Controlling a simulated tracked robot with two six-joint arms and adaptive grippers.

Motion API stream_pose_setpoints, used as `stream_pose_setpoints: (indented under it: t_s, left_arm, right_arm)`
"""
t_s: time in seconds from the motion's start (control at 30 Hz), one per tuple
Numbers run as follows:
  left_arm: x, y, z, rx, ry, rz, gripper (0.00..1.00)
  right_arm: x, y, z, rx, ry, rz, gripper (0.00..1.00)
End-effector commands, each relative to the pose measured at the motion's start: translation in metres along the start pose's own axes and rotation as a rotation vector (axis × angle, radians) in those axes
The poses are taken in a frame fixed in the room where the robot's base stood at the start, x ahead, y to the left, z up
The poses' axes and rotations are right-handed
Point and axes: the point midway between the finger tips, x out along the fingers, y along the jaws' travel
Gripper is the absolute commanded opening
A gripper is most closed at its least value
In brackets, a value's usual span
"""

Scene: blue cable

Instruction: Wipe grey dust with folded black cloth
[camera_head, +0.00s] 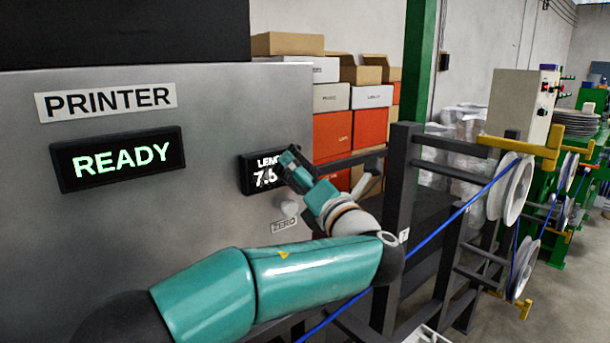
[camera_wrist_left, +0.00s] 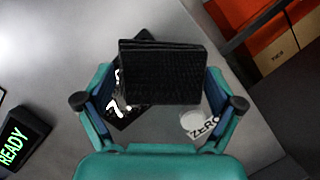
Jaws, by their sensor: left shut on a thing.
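My left gripper (camera_head: 297,170) is at the length display (camera_head: 262,181) on the printer's grey front and covers the display's right part. In the left wrist view the gripper (camera_wrist_left: 160,101) is shut on the folded black cloth (camera_wrist_left: 165,70), a stack of dark layers. The cloth lies in front of the display (camera_wrist_left: 122,112), of which a few white digit strokes show. I cannot tell whether the cloth touches the display. I cannot make out grey dust in either view. My right gripper is not in view.
A knob (camera_head: 290,206) and its ZERO label (camera_head: 284,224) sit just below the display. The READY screen (camera_head: 118,158) is to the left. Blue cable (camera_head: 440,229) runs to white reels (camera_head: 510,190) at right. Boxes (camera_head: 332,135) stand behind.

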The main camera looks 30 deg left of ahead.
Motion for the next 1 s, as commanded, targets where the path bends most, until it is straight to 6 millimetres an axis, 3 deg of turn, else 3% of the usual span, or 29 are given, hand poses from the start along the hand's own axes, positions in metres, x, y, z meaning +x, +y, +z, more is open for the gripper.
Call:
stream_pose_setpoints:
  t_s: [1.0]
  left_arm:
    - [-0.013, 0.043, -0.041, -0.002, 0.002, 0.003, 0.65]
  right_arm:
    - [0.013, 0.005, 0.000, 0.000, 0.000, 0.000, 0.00]
